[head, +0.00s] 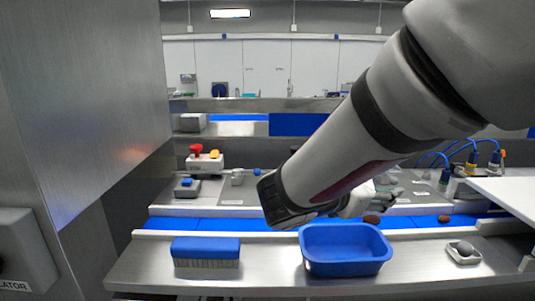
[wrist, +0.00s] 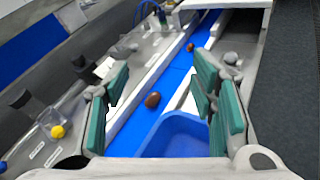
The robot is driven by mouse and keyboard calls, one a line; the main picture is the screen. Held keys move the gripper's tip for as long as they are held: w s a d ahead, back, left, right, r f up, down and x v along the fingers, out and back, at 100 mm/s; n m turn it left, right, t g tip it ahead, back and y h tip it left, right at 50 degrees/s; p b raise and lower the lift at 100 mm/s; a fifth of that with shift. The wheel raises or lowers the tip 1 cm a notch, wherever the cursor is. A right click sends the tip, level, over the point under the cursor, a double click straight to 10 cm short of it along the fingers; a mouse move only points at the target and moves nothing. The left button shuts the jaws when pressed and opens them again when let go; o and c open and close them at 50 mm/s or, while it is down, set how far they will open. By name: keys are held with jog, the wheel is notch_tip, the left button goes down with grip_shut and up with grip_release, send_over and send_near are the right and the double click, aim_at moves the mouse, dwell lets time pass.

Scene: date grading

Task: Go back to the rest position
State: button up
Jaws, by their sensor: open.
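My gripper (wrist: 165,90) is open in the wrist view, with its two green-padded fingers wide apart and nothing held between them. In the head view my gripper (head: 362,201) is largely hidden behind my arm, above the blue belt (head: 402,222). A brown date (head: 371,218) lies on the belt near it, and another date (head: 444,218) lies farther right. In the wrist view one date (wrist: 152,99) appears in the gap between the fingers and another (wrist: 190,47) lies farther along the belt. A blue tub (head: 345,268) stands on the steel counter in front of the belt; its inside floor is partly visible and looks empty.
A blue-backed brush (head: 206,248) lies left of the tub. A small pale dish (head: 464,252) with a grey item stands at right. A control box with red and yellow buttons (head: 204,158) sits behind the belt. A large metal panel (head: 80,100) closes off the left.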

jog(key=s+d+f+m+g+y+b, duration=0.5)
jog(key=s+f+m, duration=0.3)
jog(key=s+m, duration=0.3)
jog(key=s+a+f+m+t+y+b, duration=0.1)
jog(key=s+a+f+m+y+b, duration=0.1)
jog(key=a+m+y, duration=0.5)
jog(key=shift+s+f+m+b, duration=0.4)
jog(key=shift+s+f+m, duration=0.25)
jog(key=shift+m, duration=1.25)
jog(key=shift+f, duration=0.1)
